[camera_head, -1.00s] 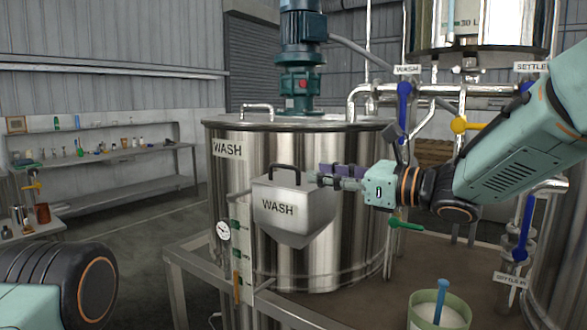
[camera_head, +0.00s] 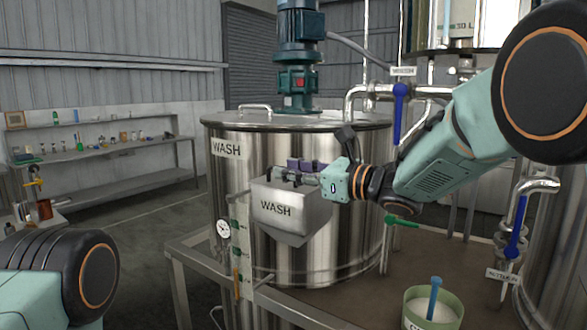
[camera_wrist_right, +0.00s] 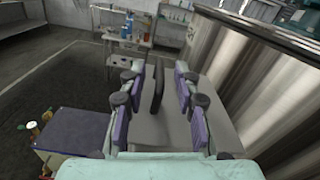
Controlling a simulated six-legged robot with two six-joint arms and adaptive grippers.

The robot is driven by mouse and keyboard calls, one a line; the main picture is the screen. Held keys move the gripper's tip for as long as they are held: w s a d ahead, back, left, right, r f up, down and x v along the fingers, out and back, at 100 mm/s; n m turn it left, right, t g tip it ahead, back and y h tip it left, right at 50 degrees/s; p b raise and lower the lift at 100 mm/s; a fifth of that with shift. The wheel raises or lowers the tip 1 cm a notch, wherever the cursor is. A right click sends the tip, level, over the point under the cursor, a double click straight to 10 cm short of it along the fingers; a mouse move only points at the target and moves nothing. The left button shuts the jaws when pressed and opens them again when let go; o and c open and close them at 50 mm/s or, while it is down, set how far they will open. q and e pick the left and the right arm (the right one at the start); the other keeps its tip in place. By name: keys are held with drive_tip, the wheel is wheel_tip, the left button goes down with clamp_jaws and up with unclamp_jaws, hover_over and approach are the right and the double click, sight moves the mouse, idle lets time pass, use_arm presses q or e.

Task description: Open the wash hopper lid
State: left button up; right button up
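The grey wash hopper (camera_head: 280,212), labelled WASH, is mounted on the front of the big steel wash tank (camera_head: 350,225). Its lid looks shut and shows as a flat grey top in the right wrist view (camera_wrist_right: 172,132). A dark bar handle (camera_wrist_right: 157,92) stands up from the lid. My right gripper (camera_head: 296,173) is at the lid handle, coming from the right. In the right wrist view its purple-padded fingers (camera_wrist_right: 161,90) are spread on both sides of the handle, with gaps showing. In the head view the fingers mostly hide the handle. My left gripper is out of view.
A gauge (camera_head: 223,229) and a strip with green valves stand left of the hopper. A green-handled valve (camera_head: 402,221) is to the right. A green tub (camera_head: 447,305) with a blue-handled tool stands on the platform. Blue-handled pipe valves are behind my right arm.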

drive_tip(key=shift+w+a+f, duration=0.15)
drive_tip(key=shift+w+a, duration=0.1)
drive_tip(key=shift+a, duration=0.05)
drive_tip(key=c, duration=0.4)
clamp_jaws()
